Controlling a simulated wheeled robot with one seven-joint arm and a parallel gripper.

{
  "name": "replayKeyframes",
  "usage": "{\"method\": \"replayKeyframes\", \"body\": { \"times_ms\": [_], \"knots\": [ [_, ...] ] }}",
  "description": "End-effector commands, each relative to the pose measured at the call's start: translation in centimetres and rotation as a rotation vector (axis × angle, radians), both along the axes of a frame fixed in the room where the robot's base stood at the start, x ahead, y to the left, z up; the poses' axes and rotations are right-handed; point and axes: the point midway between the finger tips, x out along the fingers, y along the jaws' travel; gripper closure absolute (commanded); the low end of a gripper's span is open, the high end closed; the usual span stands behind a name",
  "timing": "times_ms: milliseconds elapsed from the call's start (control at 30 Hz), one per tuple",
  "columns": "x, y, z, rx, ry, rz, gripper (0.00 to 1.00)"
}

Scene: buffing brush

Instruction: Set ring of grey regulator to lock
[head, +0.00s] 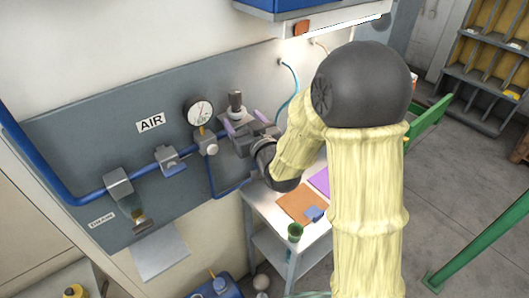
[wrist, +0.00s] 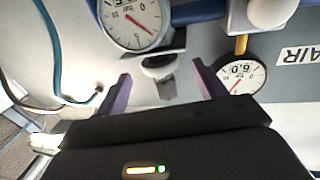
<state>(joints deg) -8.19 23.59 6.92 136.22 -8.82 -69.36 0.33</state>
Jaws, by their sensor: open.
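The grey regulator (head: 236,103) stands on the blue pipe to the right of a round gauge, its dark knob upright. My gripper (head: 245,122) is at its front, with the purple fingers spread. In the wrist view, a pale collar with a grey stem (wrist: 158,70) lies between the fingertips of my open gripper (wrist: 160,84). There is a gap on each side, and neither finger seems to touch it. A gauge (wrist: 137,20) shows beside it. I cannot make out the ring's setting or any lock mark. My arm hides part of the regulator's lower side in the head view.
Another gauge (head: 200,112) is on the left; it also shows close to a finger in the wrist view (wrist: 243,76). A blue hose (head: 291,85) hangs on the right.

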Motion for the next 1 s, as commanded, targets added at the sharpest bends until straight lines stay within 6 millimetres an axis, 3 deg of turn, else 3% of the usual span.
{"method": "replayKeyframes", "body": {
  "times_ms": [300, 1000],
  "knots": [
    [-5.1, -2.2, -0.3, 0.000, -0.002, -0.001, 0.30],
    [-8.9, -3.8, -0.4, 0.000, -0.003, 0.000, 0.30]
  ]
}}
